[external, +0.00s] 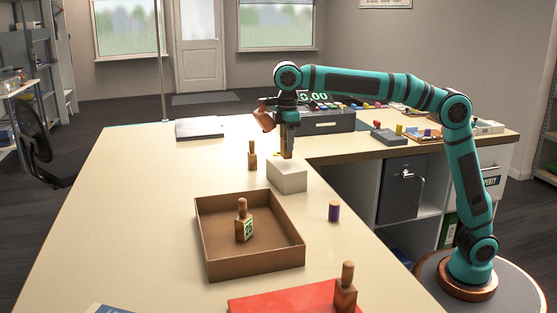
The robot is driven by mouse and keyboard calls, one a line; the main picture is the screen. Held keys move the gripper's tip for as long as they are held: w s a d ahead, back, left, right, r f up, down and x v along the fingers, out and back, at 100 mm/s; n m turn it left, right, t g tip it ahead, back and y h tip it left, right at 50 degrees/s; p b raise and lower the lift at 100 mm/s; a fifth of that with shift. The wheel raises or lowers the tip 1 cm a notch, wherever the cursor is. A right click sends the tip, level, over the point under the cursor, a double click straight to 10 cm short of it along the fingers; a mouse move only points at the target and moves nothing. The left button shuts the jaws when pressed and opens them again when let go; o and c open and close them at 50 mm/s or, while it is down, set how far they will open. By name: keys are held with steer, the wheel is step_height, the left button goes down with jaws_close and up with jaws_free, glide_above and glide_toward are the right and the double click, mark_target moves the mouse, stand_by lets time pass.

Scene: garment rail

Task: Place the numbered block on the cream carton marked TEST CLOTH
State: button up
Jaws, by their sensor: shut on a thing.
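My gripper (286,150) points down over the cream carton (288,178), a small pale box on the table. It is shut on a brown wooden block, of which only a little shows between and below the fingers. The held piece is at or just above the carton's top; I cannot tell whether it touches. No number on it is readable from here, nor any marking on the carton. Another wooden block with a knob and a green numbered label (243,222) stands in the brown tray.
The open brown tray (300,259) lies in front of the carton. A knobbed wooden piece (252,157) stands left of the carton, a purple cylinder (334,211) to its right. The table's left side is clear.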

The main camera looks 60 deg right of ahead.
steer(key=shift+f, duration=1.05)
steer(key=shift+f, duration=0.1)
steer(key=o, duration=1.1)
steer(key=shift+o, duration=0.2)
